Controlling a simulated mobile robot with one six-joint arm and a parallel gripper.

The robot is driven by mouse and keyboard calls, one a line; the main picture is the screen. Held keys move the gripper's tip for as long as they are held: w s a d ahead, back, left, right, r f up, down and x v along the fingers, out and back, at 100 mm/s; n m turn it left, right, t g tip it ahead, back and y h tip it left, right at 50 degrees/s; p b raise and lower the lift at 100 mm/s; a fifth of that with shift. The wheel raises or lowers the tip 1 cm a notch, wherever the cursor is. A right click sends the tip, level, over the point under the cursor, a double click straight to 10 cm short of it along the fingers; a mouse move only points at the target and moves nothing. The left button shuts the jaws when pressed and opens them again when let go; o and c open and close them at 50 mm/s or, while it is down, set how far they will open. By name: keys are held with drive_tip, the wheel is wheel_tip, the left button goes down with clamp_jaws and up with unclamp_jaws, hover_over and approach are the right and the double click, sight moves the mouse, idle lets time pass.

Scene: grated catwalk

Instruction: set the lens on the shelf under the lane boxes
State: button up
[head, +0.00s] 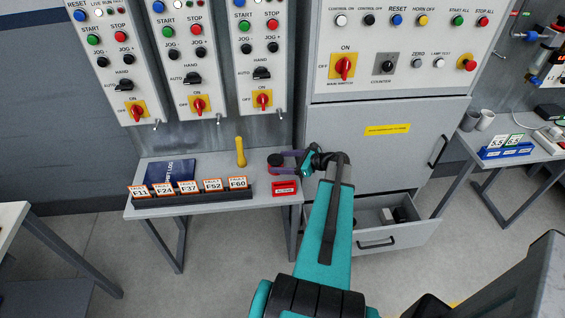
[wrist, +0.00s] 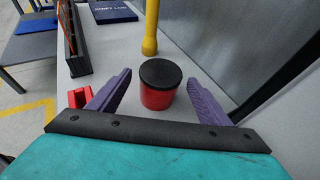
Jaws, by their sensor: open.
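A red cylinder with a black top, seemingly the lens (head: 275,162), stands upright on the grey shelf (head: 217,168) under the lane boxes (head: 184,60). In the wrist view the lens (wrist: 159,96) stands between the two purple fingers of my gripper (wrist: 160,78). The fingers are open, one on each side, with a visible gap to the lens on both sides. In the head view my gripper (head: 290,158) is at the shelf's right end, low over it, and partly hidden by my wrist.
A small red block (head: 284,188) lies near the front right edge. A rack of numbered cards (head: 190,194) and a blue logbook (head: 170,170) fill the left. The cabinet's open drawer (head: 395,235) is to the right.

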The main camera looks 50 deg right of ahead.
drive_tip(key=shift+r, duration=0.2)
drive_tip(key=b+v, duration=0.2)
drive_tip(key=v, duration=1)
drive_tip(key=shift+b, duration=0.4)
drive_tip(key=shift+r, duration=0.1)
